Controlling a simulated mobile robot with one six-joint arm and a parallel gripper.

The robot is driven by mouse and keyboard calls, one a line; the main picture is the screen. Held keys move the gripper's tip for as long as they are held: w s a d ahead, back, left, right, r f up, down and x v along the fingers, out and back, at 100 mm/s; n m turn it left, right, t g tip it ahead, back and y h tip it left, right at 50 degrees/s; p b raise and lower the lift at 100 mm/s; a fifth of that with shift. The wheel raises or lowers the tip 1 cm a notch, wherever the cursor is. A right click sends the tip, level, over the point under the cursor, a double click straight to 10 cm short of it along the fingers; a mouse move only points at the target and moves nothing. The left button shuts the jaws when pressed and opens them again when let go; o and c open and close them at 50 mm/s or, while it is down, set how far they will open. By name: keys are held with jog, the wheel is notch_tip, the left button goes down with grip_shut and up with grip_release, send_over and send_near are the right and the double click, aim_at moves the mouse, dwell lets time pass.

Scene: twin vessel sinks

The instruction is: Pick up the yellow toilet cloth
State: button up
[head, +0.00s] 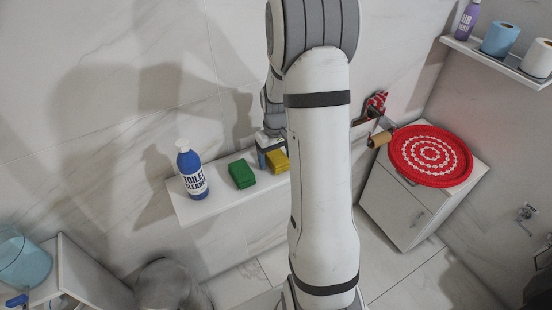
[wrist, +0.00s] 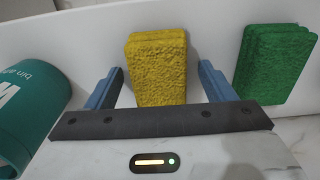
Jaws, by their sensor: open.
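The yellow toilet cloth (head: 278,160) lies on a white wall shelf (head: 227,206), partly hidden behind my arm in the head view. In the wrist view the yellow cloth (wrist: 158,66) is a thick folded block with a rough surface. My gripper (wrist: 160,82) is open, with one blue finger on each side of the cloth's near end. A small gap shows between the left finger and the cloth; the right finger is also apart from it. In the head view my gripper (head: 266,150) is small and partly hidden by my arm.
A green cloth (head: 242,174) lies beside the yellow one; it also shows close to the right finger (wrist: 275,62). A blue toilet cleaner bottle (head: 191,172) stands at the shelf's left. A teal container (wrist: 30,110) is left of my gripper. A red round mat (head: 430,155) lies on a white cabinet.

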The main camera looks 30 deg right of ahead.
aim_at(276, 156)
jog(key=shift+c, duration=0.3)
jog(key=c, duration=1)
notch_tip(276, 156, up, 10)
jog(key=shift+b, duration=0.35)
jog(key=o, duration=0.5)
jog(key=shift+c, duration=0.2)
jog(key=c, duration=0.4)
